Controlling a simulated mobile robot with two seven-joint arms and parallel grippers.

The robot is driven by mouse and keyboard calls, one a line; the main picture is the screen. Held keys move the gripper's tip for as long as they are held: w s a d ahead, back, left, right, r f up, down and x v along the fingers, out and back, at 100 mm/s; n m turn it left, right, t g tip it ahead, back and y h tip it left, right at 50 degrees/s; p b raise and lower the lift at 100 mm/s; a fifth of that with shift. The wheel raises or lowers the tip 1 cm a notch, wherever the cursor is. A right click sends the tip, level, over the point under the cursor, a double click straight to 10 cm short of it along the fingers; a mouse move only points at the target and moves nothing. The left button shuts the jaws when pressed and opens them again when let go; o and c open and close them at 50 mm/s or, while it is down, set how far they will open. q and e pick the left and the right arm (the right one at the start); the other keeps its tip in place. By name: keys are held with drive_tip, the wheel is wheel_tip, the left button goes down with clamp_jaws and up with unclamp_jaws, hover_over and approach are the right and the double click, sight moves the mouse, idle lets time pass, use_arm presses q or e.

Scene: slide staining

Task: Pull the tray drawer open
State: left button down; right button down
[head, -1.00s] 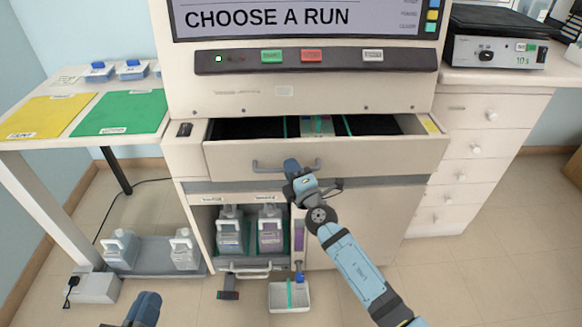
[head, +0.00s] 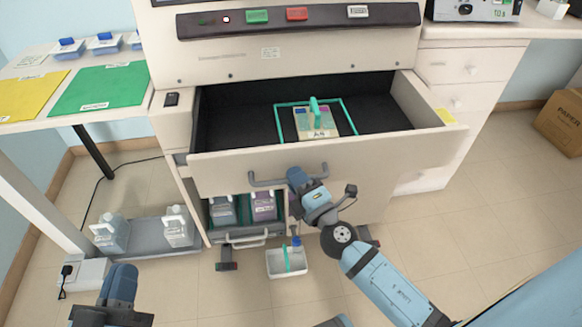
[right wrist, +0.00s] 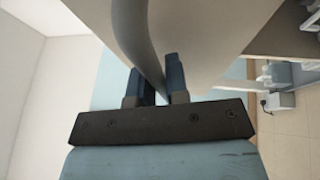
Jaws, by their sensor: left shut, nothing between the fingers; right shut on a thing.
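The tray drawer (head: 400,153) of the machine stands well open, its dark inside showing. Inside it is a tray of slides (head: 316,124) labelled A6, with a green frame and handle. My right gripper (head: 296,180) is shut on the drawer's grey handle (head: 264,182). In the right wrist view the gripper's fingers (right wrist: 160,85) sit on both sides of the curved handle bar (right wrist: 138,40). My left gripper (head: 118,290) is at the lower left, away from the drawer, shut and empty; its fingertips are hard to make out.
Below the drawer an open cabinet holds bottles (head: 262,206). A small white bin (head: 288,262) stands on the floor under it. A side table with a green mat (head: 98,90) is at left. White drawers (head: 460,100) stand at right, and a cardboard box (head: 560,122) beyond them.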

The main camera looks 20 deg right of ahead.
use_arm(q)
drive_tip(key=shift+d+r, duration=0.15)
drive_tip(key=shift+r, duration=0.2)
use_arm(e)
drive_tip(key=shift+s+a, duration=0.15)
drive_tip(key=shift+s, duration=0.45)
drive_tip(key=c, duration=1.4)
unclamp_jaws()
use_arm(q)
drive_tip(key=shift+f, duration=0.25)
drive_tip(key=shift+s, duration=0.1)
